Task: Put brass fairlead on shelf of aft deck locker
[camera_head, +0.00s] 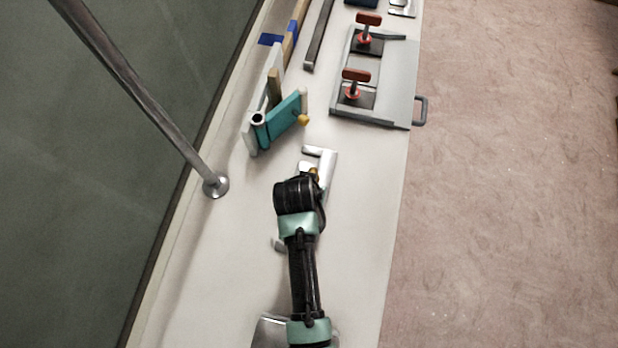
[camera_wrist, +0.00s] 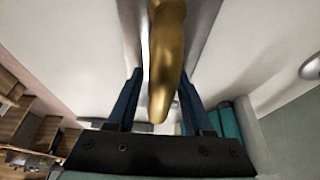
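The brass fairlead shows as a small yellow-brown piece (camera_head: 314,173) beside my wrist, at a silvery angled metal piece (camera_head: 328,160) on the white counter. In the wrist view a rounded brass form (camera_wrist: 167,55) extends down between the two blue fingers of my gripper (camera_wrist: 160,85). A gap shows between the brass and the left finger; contact on the right side is unclear. The fingers stand apart. In the head view my arm hides the fingers and most of the brass. I cannot pick out the aft deck locker or its shelf in either view.
A grey plate (camera_head: 394,88) with red-handled clamps and a side handle lies farther up the counter (camera_head: 377,215). A teal hinged-looking part (camera_head: 284,117) stands left of it. A metal pole (camera_head: 150,105) meets the counter at left. Open floor (camera_head: 510,190) lies right.

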